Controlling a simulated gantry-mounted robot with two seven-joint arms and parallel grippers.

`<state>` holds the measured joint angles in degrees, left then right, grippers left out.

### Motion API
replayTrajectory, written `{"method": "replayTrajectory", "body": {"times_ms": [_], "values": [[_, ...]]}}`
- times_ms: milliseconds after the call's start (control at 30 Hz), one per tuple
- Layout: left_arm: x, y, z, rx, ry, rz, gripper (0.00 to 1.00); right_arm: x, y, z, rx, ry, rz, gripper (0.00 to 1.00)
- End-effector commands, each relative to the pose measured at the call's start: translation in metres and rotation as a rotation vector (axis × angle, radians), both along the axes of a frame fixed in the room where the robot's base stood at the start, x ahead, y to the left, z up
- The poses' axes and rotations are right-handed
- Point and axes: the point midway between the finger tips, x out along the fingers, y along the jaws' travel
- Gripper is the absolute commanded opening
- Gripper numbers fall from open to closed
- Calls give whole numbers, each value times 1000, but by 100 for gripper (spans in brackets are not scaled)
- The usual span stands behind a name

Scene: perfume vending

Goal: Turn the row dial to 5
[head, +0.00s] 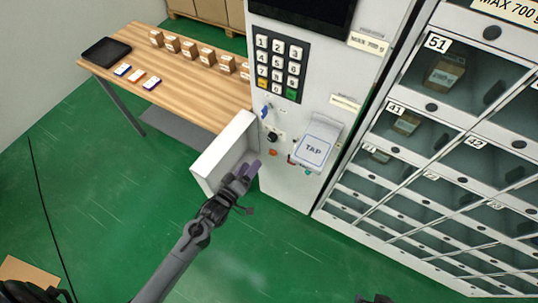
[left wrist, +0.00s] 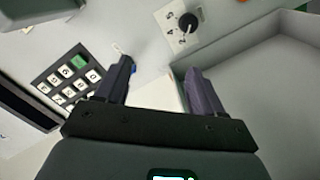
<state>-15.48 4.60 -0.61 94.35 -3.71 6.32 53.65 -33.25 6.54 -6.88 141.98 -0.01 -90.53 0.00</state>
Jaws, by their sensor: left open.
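The dial (head: 272,137) is a small black knob on a white plate on the grey machine front, below the keypad. In the left wrist view the dial (left wrist: 188,22) is at the top, with printed digits around its left and lower side; I cannot tell which digit it points to. My left gripper (head: 250,168) is open and empty, with purple-grey fingers, below and left of the dial in the head view. In the left wrist view its fingers (left wrist: 161,75) are spread and apart from the dial. My right gripper is not clearly visible.
A white open bin (head: 208,165) juts from the machine beside my left gripper. A keypad (head: 278,68) is above the dial, and a TAP reader (head: 317,145) sticks out to its right. Glass-fronted lockers (head: 440,145) are at right, a wooden table (head: 178,75) at left.

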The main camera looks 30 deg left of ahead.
Motion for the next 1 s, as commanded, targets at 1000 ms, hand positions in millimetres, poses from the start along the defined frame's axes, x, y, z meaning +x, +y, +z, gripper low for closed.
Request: {"method": "replayTrajectory", "body": {"times_ms": [1000], "values": [[124,7,-79,-5,-91,26,68,0,-2,-128,-9,-3,7,43]]}}
